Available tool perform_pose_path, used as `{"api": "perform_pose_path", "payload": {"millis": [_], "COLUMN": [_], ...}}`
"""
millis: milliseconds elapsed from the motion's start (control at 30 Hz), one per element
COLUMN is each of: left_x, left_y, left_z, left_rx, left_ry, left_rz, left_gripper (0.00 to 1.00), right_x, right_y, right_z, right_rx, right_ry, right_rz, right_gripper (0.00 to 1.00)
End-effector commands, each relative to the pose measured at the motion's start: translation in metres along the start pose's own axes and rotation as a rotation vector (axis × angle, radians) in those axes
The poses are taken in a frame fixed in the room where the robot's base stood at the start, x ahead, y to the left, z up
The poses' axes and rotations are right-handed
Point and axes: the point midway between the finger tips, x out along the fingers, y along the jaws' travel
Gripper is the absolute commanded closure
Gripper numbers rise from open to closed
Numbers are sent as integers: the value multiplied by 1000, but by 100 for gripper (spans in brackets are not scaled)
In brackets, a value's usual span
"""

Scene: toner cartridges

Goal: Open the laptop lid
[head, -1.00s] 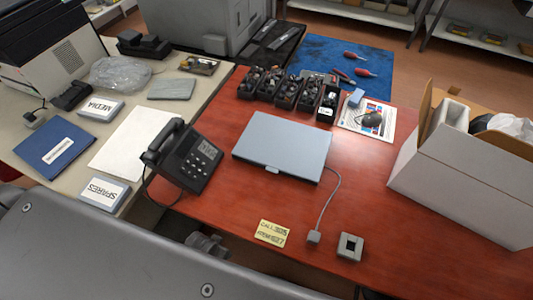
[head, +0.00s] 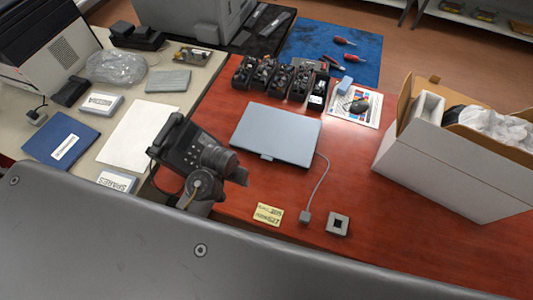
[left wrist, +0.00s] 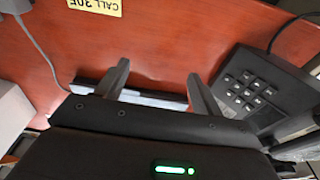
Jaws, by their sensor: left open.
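The grey laptop (head: 276,133) lies closed and flat on the red table in the head view, with a small tab on its near edge. My left gripper (head: 236,172) is in front of the laptop's near left corner, next to the phone. In the left wrist view its two fingers (left wrist: 160,85) are apart with nothing held between them. A pale strip (left wrist: 152,98) shows behind the fingers, probably the laptop's edge; most of it is hidden by the gripper body. My right gripper is not in view.
The desk phone (head: 178,150) is partly behind my left gripper. A cable runs from the laptop to a small grey block (head: 305,217). A yellow note (head: 268,214) lies in front. Cartridges (head: 290,82) stand behind, a white box (head: 440,165) at the right.

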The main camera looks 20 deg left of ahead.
Motion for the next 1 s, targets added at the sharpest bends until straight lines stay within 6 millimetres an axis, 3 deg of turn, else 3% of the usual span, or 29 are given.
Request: {"api": "perform_pose_path", "payload": {"millis": [300,433,600,767,1000], "left_x": [21,18,14,16,45], "left_y": [35,45,50,51,51], "left_z": [-116,-150,-167,-167,-161], "left_rx": [-22,-25,-26,-26,-25], "left_ry": [-108,-145,-167,-170,-173], "left_rz": [1,-11,-21,-22,-22], "left_gripper": [33,33,33,33,33], "right_x": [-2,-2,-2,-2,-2], "right_y": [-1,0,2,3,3], "right_z": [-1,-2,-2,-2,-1], "right_rx": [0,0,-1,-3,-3], "right_ry": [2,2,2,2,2], "right_rz": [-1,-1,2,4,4], "right_gripper": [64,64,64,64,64]}}
